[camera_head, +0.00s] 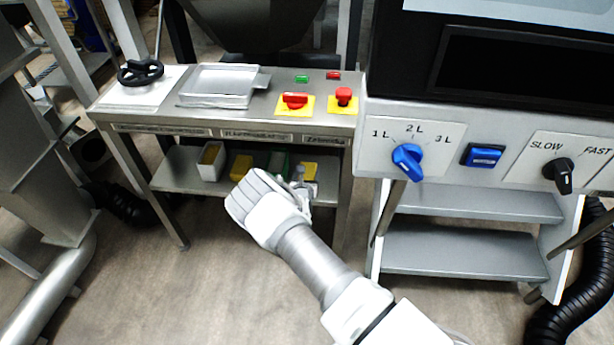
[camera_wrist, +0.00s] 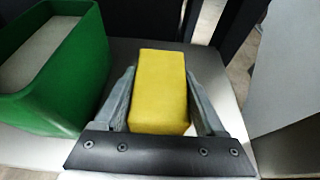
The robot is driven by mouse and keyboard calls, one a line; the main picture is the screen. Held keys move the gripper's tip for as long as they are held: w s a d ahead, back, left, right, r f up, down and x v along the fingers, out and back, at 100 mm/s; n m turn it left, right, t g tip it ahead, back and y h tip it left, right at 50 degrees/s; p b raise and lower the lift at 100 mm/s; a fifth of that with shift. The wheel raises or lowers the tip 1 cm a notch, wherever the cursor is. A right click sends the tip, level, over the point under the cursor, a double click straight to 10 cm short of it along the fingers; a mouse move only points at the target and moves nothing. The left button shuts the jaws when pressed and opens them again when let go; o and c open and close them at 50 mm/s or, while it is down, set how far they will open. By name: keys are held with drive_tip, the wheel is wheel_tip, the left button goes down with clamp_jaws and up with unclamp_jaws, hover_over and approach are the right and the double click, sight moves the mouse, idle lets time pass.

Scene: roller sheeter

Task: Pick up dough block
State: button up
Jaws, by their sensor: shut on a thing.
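A yellow dough block (camera_wrist: 158,92) sits between the two grey fingers of my gripper (camera_wrist: 160,100) in the wrist view, its long side pointing away from my palm. My gripper is shut on it. In the head view my gripper (camera_head: 300,190) reaches to the lower shelf of the steel bench, and the yellow block (camera_head: 309,170) shows just past it at the shelf's right part. My wrist hides part of the shelf and most of the fingers. I cannot tell whether the block touches the shelf.
A green bin (camera_wrist: 60,65) stands left of the block. On the lower shelf (camera_head: 180,172) are a white bin (camera_head: 211,161) and another yellow block (camera_head: 241,167). The bench top (camera_head: 240,118) with red switches lies above. A bench leg (camera_head: 345,195) stands close on the right.

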drive_tip(key=c, duration=0.4)
clamp_jaws()
drive_tip(key=shift+r, duration=0.2)
